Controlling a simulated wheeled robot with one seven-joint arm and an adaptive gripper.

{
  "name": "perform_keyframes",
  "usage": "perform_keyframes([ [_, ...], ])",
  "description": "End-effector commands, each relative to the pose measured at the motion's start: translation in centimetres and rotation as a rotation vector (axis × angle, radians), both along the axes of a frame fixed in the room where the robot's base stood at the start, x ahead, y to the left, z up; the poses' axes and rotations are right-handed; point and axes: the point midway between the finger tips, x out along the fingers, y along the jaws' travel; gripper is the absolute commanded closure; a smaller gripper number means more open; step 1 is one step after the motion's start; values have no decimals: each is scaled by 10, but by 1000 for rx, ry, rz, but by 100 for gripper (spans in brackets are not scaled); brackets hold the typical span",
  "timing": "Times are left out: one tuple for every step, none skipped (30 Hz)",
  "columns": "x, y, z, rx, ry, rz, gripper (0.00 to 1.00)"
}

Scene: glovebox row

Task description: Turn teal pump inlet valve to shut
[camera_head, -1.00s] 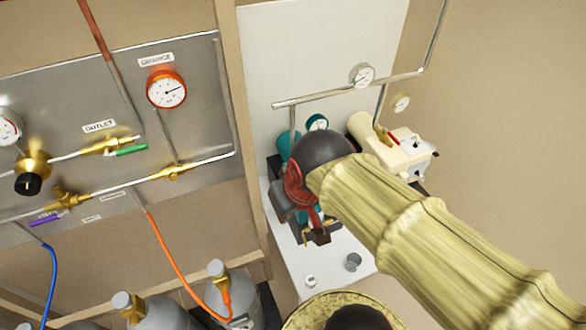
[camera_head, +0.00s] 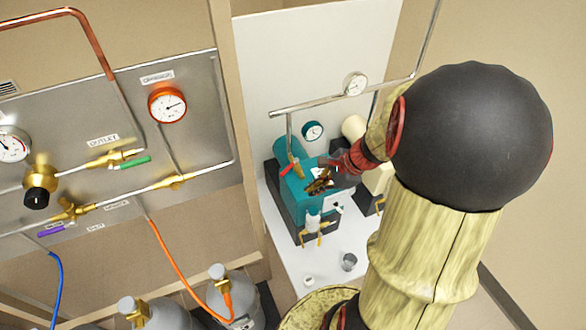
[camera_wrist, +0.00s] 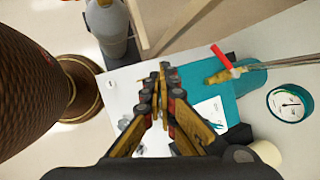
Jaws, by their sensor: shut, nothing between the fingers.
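The teal pump (camera_head: 292,200) stands on a white bench below the pipework; it also shows in the wrist view (camera_wrist: 245,84). Its inlet valve has a brass body (camera_head: 296,172) at the foot of a vertical pipe. The valve's red lever (camera_head: 287,169) sticks out sideways at an angle to the pipe; in the wrist view the lever (camera_wrist: 221,56) is fully visible. My gripper (camera_head: 318,187) is above the pump's top, right of the lever and apart from it. In the wrist view my gripper (camera_wrist: 163,72) is shut and empty.
A teal-rimmed gauge (camera_head: 313,131) is behind the valve. A cream pump (camera_head: 376,178) stands to the right, partly hidden by my arm. A small grey cup (camera_head: 349,262) is on the bench front. A panel with valves (camera_head: 200,130) and grey cylinders (camera_head: 240,295) are left.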

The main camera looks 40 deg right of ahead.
Motion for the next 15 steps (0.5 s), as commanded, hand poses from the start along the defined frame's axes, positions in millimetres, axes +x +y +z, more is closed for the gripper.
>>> perform_keyframes([
  [7, -17, -6, 76, 2, -161, 100],
  [12, -27, -8, 120, 0, -257, 100],
  [19, -37, -11, 175, -2, -373, 100],
  [24, -44, -12, 210, -5, -448, 100],
  [28, -50, -12, 243, -7, -513, 100],
  [32, -55, -12, 279, -8, -584, 100],
  [35, -59, -12, 300, -10, -626, 100],
  [37, -61, -11, 319, -11, -661, 100],
  [40, -63, -10, 338, -10, -697, 100],
  [41, -65, -10, 348, -10, -717, 100],
  [42, -65, -10, 356, -10, -733, 100],
  [43, -66, -10, 363, -9, -746, 100],
  [44, -66, -11, 367, -9, -751, 100],
  [45, -66, -12, 370, -9, -756, 100],
  [47, -65, -14, 371, -9, -758, 100],
])
